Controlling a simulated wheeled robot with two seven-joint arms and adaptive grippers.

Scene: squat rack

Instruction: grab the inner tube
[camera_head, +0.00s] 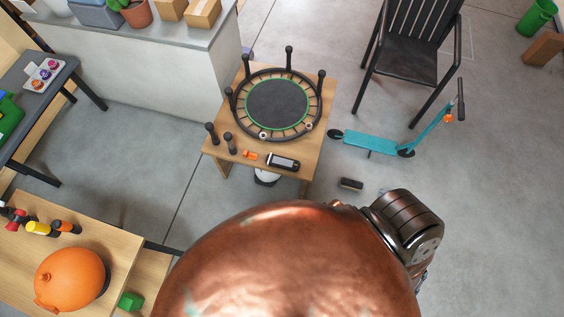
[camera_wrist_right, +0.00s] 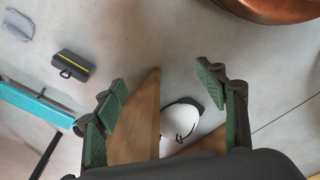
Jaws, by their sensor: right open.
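A small round trampoline (camera_head: 277,103) with a dark mat and green edging sits on a low wooden table (camera_head: 313,150) in the head view. A dark ring (camera_head: 262,138) runs around it; I cannot tell whether this ring is the inner tube or the trampoline's own frame. My right gripper (camera_wrist_right: 162,80) shows in the right wrist view, its two green-padded fingers spread wide with nothing held. Part of the wood shows between and below the fingers there. My left gripper is not in view.
Dumbbell-like handles (camera_head: 212,134), an orange item (camera_head: 250,155) and a black-and-white device (camera_head: 283,162) lie on the table's near edge. A white item (camera_wrist_right: 190,128) is on the floor under it. A teal scooter (camera_head: 370,143), a black chair (camera_head: 405,57) and a dark case (camera_head: 351,184) stand right.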

